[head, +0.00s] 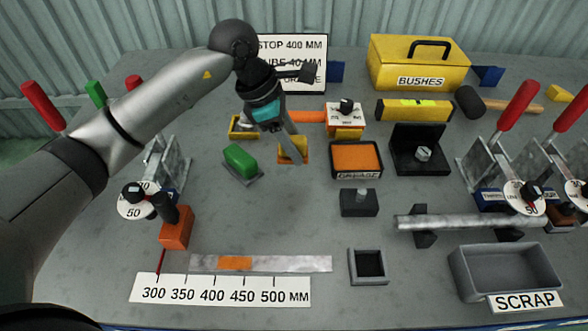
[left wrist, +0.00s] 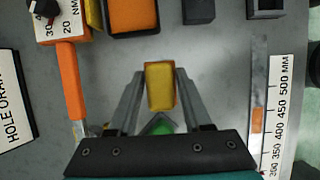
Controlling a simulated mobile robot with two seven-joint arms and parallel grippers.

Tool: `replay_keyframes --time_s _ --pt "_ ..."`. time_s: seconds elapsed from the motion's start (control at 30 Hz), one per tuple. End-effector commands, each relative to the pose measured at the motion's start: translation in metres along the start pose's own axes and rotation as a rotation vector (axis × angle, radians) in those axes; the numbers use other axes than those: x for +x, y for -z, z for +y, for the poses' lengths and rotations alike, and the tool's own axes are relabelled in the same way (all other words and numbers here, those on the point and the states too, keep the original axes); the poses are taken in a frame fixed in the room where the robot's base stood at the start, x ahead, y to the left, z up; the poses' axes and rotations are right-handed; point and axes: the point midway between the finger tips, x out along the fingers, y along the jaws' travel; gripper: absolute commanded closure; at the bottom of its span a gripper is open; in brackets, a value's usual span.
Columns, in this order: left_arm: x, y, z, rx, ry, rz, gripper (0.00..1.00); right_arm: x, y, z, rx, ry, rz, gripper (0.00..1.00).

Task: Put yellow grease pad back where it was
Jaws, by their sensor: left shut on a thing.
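The yellow grease pad (head: 291,146) is a small yellow block with orange edges. My left gripper (head: 294,155) is shut on it, near the middle of the table. In the left wrist view the pad (left wrist: 160,84) sits between the two fingers. Its height above the table is hard to tell. A small yellow frame (head: 236,133) with a dark inside stands behind and to the left of the pad, partly beside my gripper. A black tray with an orange surface (head: 357,158) and a front label stands to the right of the pad. My right gripper is not in view.
A green block (head: 240,161) lies left of the pad. An orange-handled tool with a dial block (head: 346,115) is behind it. A black post block (head: 359,202), a small grey square box (head: 368,266) and a ruler strip (head: 290,264) are in front. The grey table between them is clear.

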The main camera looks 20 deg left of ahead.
Motion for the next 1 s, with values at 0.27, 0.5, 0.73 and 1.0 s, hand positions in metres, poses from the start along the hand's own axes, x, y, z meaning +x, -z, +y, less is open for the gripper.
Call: replay_keyframes --time_s 0.27,0.5,0.73,1.0 --pt "0.025 0.010 0.000 0.001 -0.001 -0.002 1.00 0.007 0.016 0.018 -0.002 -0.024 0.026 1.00" --pt "0.057 0.024 0.000 -0.001 0.000 -0.001 1.00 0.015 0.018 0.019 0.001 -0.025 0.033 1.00" --pt "0.061 0.025 0.001 0.002 -0.002 -0.002 1.00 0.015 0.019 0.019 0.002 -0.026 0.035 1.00" --pt "0.063 0.027 0.000 0.002 -0.001 0.000 0.44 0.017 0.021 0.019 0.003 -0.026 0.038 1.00"
